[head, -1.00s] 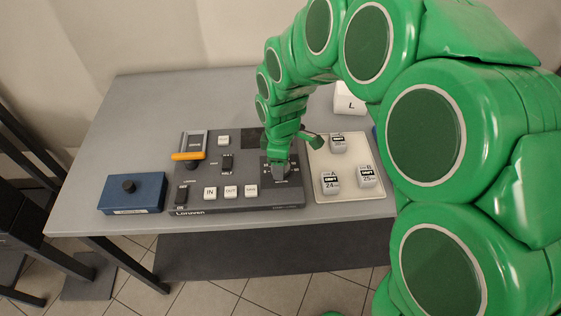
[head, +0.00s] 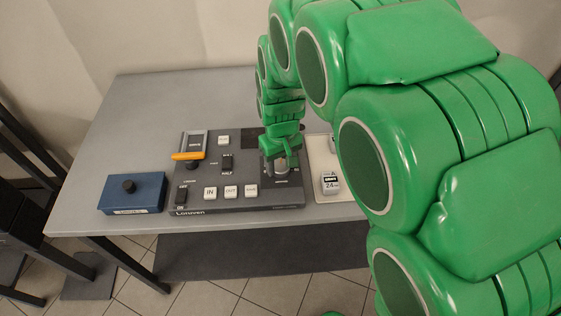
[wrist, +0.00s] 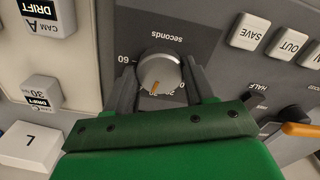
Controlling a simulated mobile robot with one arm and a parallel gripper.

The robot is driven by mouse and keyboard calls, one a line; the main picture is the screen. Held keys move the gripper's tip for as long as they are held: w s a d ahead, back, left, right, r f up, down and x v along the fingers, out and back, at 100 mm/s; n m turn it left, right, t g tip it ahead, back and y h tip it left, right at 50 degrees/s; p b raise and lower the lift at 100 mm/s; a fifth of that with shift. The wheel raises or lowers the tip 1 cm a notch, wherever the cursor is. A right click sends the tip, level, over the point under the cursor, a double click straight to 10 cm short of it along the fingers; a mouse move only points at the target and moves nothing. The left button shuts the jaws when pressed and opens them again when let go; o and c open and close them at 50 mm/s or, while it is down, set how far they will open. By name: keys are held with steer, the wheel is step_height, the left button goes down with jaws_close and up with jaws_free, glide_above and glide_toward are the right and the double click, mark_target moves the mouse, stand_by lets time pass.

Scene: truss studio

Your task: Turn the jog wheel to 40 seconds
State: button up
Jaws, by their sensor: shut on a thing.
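The jog wheel (wrist: 158,70) is a round silver-grey knob on the dark console (head: 235,203). It has an orange pointer mark and a "seconds" scale, seen upside down in the wrist view. "60" shows at the left of the wheel and "0" at the right. The pointer aims down toward my gripper, near partly hidden numbers, so its exact reading is unclear. My gripper (wrist: 160,77) has one finger on each side of the wheel and is shut on it. In the head view my gripper (head: 280,168) points down at the console's right part and mostly hides the wheel.
IN, OUT and SAVE buttons (head: 251,190) sit left of the wheel. An orange-handled lever (head: 187,156) is farther left. A blue box (head: 135,193) with a black knob stands beyond. A pale tray (head: 345,195) with labelled grey blocks (head: 330,184) lies right, partly behind my arm.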

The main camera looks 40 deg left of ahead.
mark_target(281, 165)
steer(key=shift+m, duration=1.7)
steer(key=o, duration=1)
steer(key=shift+o, duration=0.2)
steer(key=shift+r, duration=0.15)
step_height(281, 165, up, 8)
steer(key=shift+f, duration=0.2)
steer(key=shift+d, duration=0.1)
